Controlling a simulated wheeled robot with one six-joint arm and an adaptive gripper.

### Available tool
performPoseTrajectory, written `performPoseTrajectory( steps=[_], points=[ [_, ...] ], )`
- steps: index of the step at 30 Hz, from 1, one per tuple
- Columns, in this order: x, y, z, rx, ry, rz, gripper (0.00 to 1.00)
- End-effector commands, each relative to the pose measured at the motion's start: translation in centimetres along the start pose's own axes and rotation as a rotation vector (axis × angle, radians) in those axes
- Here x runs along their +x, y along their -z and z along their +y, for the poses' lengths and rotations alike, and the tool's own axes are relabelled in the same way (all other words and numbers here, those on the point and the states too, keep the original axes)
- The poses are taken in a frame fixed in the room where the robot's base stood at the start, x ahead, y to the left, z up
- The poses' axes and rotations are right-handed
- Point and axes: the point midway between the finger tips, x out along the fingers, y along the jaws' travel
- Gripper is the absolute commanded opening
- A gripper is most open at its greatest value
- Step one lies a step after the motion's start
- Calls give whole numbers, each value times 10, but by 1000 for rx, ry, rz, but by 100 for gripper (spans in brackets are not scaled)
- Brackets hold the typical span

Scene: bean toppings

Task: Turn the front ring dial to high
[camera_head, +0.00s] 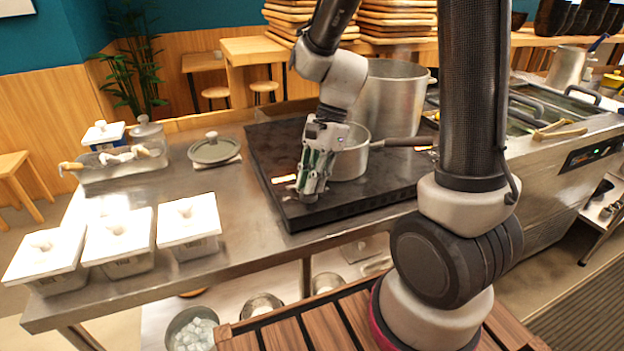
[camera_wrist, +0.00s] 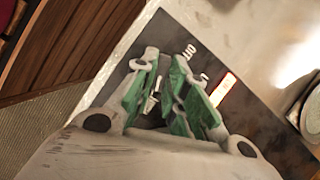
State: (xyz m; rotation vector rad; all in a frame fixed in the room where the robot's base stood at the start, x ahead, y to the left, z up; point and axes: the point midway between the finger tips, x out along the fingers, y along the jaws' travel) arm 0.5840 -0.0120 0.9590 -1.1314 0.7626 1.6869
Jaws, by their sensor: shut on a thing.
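The black cooktop (camera_head: 365,202) lies on the steel counter. My gripper (camera_head: 307,193) points down at its front left corner, with the green-padded fingers low at the surface. In the wrist view the gripper (camera_wrist: 170,62) is closed around the front ring dial, which the fingers almost wholly hide. White "OFF" lettering shows just beyond the fingertips on the black panel (camera_wrist: 183,28). A lit orange-white display strip (camera_wrist: 222,90) shows to the right of the fingers. The dial's pointer cannot be made out.
A saucepan (camera_head: 352,163) stands close behind my gripper, its dark handle pointing right. A large pot (camera_head: 392,98) stands behind it. White-lidded containers (camera_head: 188,217) stand on the counter at left, and a grey round lid (camera_head: 213,150) lies behind them. Counter between is clear.

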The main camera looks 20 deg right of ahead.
Motion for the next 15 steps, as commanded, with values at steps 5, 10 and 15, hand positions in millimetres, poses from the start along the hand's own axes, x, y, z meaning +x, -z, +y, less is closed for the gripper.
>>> performPoseTrajectory(
  steps=[5,10,15],
  points=[
    [4,-2,4,10,-12,-9,0],
    [4,-2,4,9,-12,-10,0],
    [4,-2,4,9,-11,-9,36]
  ],
)
